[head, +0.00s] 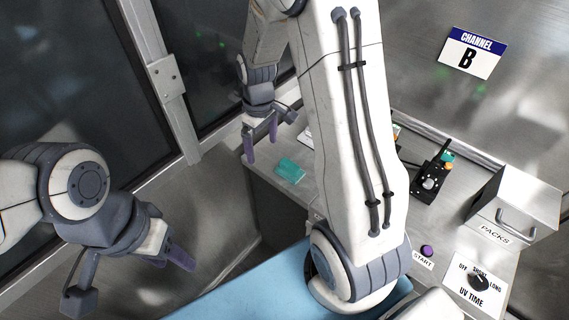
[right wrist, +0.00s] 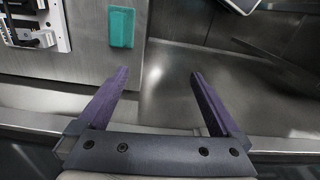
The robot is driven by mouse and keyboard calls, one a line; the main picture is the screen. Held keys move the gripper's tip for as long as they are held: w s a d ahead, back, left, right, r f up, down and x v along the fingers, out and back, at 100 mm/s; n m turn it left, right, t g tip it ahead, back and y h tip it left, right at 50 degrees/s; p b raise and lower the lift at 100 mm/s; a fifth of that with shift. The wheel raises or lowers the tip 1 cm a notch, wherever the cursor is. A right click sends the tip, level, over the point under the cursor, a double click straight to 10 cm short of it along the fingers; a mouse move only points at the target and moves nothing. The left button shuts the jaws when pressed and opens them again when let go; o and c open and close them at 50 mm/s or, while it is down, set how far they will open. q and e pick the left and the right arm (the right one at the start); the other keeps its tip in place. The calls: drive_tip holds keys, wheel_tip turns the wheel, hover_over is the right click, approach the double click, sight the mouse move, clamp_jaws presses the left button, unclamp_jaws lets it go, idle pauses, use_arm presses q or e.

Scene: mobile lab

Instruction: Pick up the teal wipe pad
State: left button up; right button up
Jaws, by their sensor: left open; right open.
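The teal wipe pad (head: 290,170) lies flat on the metal worktop, left of my large right arm link in the head view. It also shows at the top of the right wrist view (right wrist: 121,27), ahead of and left of the fingers. My right gripper (head: 261,141) is open and empty, with purple fingers, to the left of the pad and apart from it. In the right wrist view the gripper (right wrist: 156,88) has bare metal between its fingers. My left gripper (head: 131,279) is open and empty at the lower left, far from the pad.
A PACKS box (head: 515,205), a purple START button (head: 427,250) and a UV TIME dial (head: 479,281) are at the right. A CHANNEL B sign (head: 472,53) is on the wall. A blue surface (head: 245,288) is in front.

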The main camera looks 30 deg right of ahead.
hover_over(290, 164)
drive_tip(key=shift+m, duration=0.4)
wheel_tip(290, 164, down, 6)
drive_tip(key=shift+a+f, duration=0.1)
drive_tip(key=f, duration=0.4)
drive_tip(key=shift+d+f, duration=0.2)
drive_tip(key=shift+f, duration=0.05)
wheel_tip(290, 164, down, 5)
drive_tip(key=shift+f+p, duration=0.1)
drive_tip(key=shift+p, duration=1.1)
drive_tip(key=shift+w+f, duration=0.1)
drive_tip(key=shift+f, duration=0.35)
drive_tip(key=c, duration=1.4)
drive_tip(key=shift+c, duration=0.2)
drive_tip(key=shift+r, duration=0.2)
